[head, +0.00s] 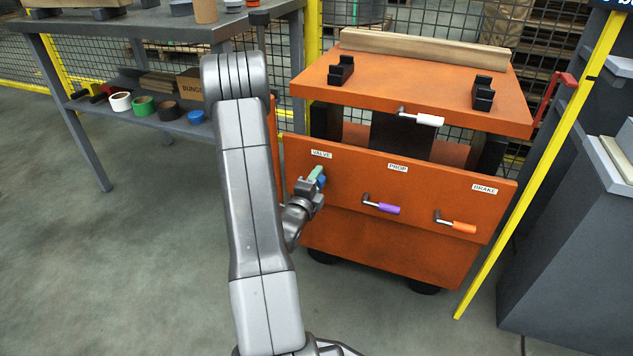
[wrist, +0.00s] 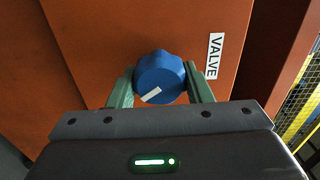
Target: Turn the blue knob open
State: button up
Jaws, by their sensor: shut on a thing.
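The blue knob (wrist: 160,76) is a lobed knob on the orange panel, beside the VALVE label (wrist: 214,56). A white mark on its face slants in the wrist view. My gripper (wrist: 160,88) has its two green fingers on either side of the knob and is shut on it. In the head view my gripper (head: 317,178) is at the left of the orange cart's front panel, just under the VALVE label (head: 321,154). There only a small bit of the blue knob (head: 322,181) shows behind the fingers.
On the orange cart (head: 400,247), a purple-handled lever (head: 388,208) labelled PROP and an orange-handled lever (head: 463,227) labelled BRAKE stick out to the right. A white-handled lever (head: 430,119) is above. A grey workbench (head: 140,27) stands left. Floor is clear in front.

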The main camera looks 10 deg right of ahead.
jog(key=m, duration=0.7)
jog(key=shift+f, duration=0.1)
dwell(0.4)
jog(key=o, duration=1)
jog(key=shift+c, duration=0.2)
jog(key=p+v, duration=0.1)
jog(key=v, duration=1.2)
jog(key=shift+s+a, duration=0.25)
jog(key=shift+s, duration=0.05)
